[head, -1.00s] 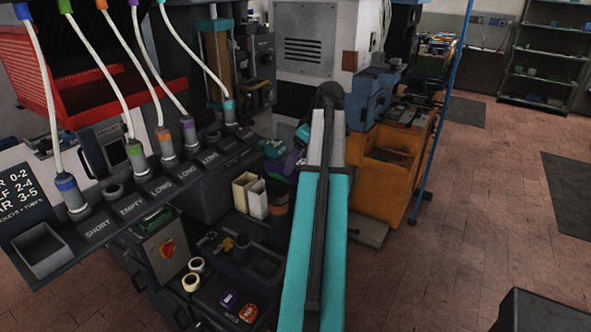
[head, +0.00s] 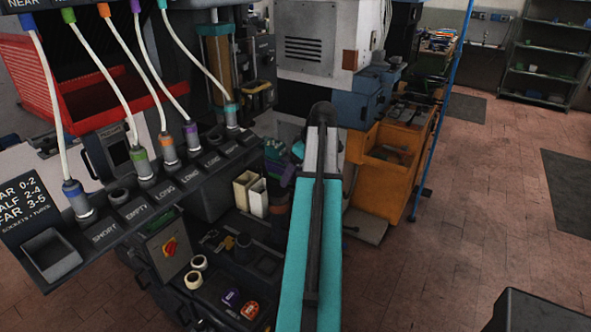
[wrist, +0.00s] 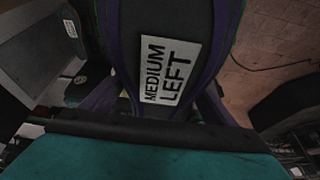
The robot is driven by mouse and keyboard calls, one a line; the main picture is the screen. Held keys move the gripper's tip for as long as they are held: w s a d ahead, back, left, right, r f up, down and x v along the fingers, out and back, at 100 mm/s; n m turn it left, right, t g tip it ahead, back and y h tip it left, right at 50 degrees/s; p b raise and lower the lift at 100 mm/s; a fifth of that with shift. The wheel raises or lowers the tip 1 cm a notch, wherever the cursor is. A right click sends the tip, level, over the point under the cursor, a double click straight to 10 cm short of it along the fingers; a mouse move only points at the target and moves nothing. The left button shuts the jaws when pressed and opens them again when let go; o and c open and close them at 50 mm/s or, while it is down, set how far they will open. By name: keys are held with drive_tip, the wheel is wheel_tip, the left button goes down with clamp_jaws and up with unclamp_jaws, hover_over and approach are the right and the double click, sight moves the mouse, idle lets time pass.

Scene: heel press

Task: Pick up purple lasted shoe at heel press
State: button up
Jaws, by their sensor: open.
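The purple lasted shoe (wrist: 178,50) fills the upper middle of the wrist view. Its dark sole faces the camera, with purple sides and a white label reading MEDIUM LEFT. In the head view only a small purple patch (head: 288,172) shows left of my teal arm. My gripper (wrist: 150,132) shows as a dark edge and teal surface low in the wrist view, close in front of the shoe. It is open; both fingertips are not clear, and I cannot tell whether it touches the shoe. In the head view my arm hides the gripper.
A teal item (wrist: 78,92) lies left of the shoe. Cream bins (head: 250,192) stand left of my arm. The socket rack (head: 150,195) with hoses is at left, and an orange cabinet (head: 375,185) is right of my arm. Open floor (head: 450,240) lies at right.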

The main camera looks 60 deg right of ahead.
idle(0.4)
drive_tip(key=c, duration=1.7)
drive_tip(key=shift+d+r, duration=0.1)
drive_tip(key=shift+r, duration=0.05)
drive_tip(key=shift+r+b, duration=1.35)
drive_tip(key=shift+r, duration=2)
drive_tip(key=shift+r+b, duration=0.4)
drive_tip(key=shift+r, duration=1.15)
